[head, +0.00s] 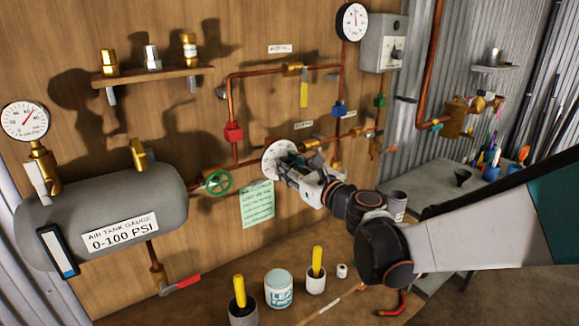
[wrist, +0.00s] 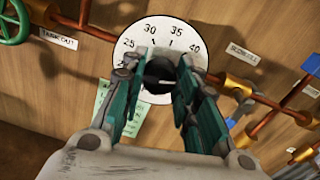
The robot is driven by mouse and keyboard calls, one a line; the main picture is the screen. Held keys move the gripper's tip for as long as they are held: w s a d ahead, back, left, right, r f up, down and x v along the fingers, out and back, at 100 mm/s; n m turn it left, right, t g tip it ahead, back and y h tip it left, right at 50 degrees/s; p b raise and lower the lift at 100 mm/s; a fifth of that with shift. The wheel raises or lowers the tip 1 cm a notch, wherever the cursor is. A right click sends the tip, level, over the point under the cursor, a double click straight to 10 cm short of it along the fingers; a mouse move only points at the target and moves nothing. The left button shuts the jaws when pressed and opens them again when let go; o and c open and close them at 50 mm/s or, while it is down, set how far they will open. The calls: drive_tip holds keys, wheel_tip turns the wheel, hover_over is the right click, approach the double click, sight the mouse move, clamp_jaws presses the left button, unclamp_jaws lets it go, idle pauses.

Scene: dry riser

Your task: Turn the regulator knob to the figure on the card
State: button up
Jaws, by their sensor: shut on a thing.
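The regulator's round white dial (head: 272,152) is on the wooden wall, partly covered by my gripper. In the wrist view the dial (wrist: 162,22) shows the figures 25, 30, 35 and 40, with a short dark mark just below 35. The dark knob (wrist: 158,74) is at its middle, between my fingers and partly hidden. My gripper (wrist: 162,66) is shut on the knob; in the head view my gripper (head: 287,164) reaches the dial from the right. A green card (head: 257,204) hangs below the dial; its writing is too small to read.
A green valve wheel (head: 218,183) is left of the dial, beside a grey tank (head: 100,215). Copper pipes and a yellow-handled valve (head: 303,92) are above. Below are a white tin (head: 279,289) and cups with yellow-handled tools on the bench (head: 320,270).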

drive_tip(key=o, duration=1.1)
drive_tip(key=v, duration=1.2)
